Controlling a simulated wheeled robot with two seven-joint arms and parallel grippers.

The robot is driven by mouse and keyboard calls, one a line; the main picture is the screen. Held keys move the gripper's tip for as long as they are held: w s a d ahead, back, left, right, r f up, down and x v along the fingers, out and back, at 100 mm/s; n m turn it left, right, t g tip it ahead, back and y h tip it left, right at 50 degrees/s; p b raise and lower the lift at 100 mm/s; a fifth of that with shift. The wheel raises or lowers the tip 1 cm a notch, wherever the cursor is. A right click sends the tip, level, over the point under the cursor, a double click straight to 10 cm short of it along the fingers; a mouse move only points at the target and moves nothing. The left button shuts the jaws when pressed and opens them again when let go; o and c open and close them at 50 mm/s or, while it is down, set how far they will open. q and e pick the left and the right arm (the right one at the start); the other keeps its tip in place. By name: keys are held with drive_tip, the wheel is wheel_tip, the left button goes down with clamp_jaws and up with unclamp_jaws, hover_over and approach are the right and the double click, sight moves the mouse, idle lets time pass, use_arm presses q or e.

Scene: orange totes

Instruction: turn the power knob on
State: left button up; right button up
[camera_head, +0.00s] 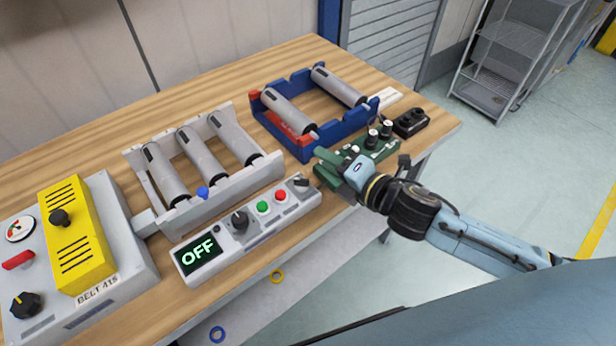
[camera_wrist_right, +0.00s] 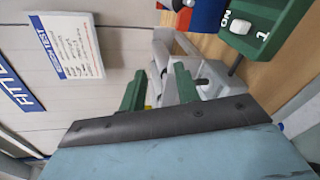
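A grey control panel (camera_head: 262,234) lies near the front edge of the workbench. Its screen (camera_head: 199,254) reads OFF. A black knob (camera_head: 240,221) stands beside the screen, with a green button (camera_head: 263,208) and a red button (camera_head: 281,196) to its right. A dark grey knob (camera_head: 301,183) is at the panel's right end. I cannot read which knob is the power knob. My right gripper (camera_head: 334,168) is just right of the panel's right end. In the right wrist view its green fingers (camera_wrist_right: 160,88) are apart, with grey parts beyond them. My left gripper is not in view.
A green switch box (camera_head: 371,146) is close behind my right gripper; a switch marked ON shows in the wrist view (camera_wrist_right: 240,22). Roller frames, one grey (camera_head: 240,178) and one blue (camera_head: 337,128), stand behind. A yellow-topped box (camera_head: 118,250) is at left.

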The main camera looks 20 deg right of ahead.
drive_tip(key=n+g+y, duration=0.1)
drive_tip(key=n+y, duration=0.2)
drive_tip(key=n, duration=0.3)
drive_tip(key=n+g+y, duration=0.3)
drive_tip(key=n+g, duration=0.4)
drive_tip(key=n, duration=0.9)
approach(305, 180)
drive_tip(key=shift+g, duration=0.4)
drive_tip(key=x, duration=0.3)
drive_tip(key=p+x, duration=0.1)
drive_tip(key=x, duration=0.2)
drive_tip(key=p+x, duration=0.1)
drive_tip(key=x, duration=0.2)
drive_tip(key=shift+w+r, duration=0.1)
drive_tip(key=shift+w, duration=0.25)
clamp_jaws()
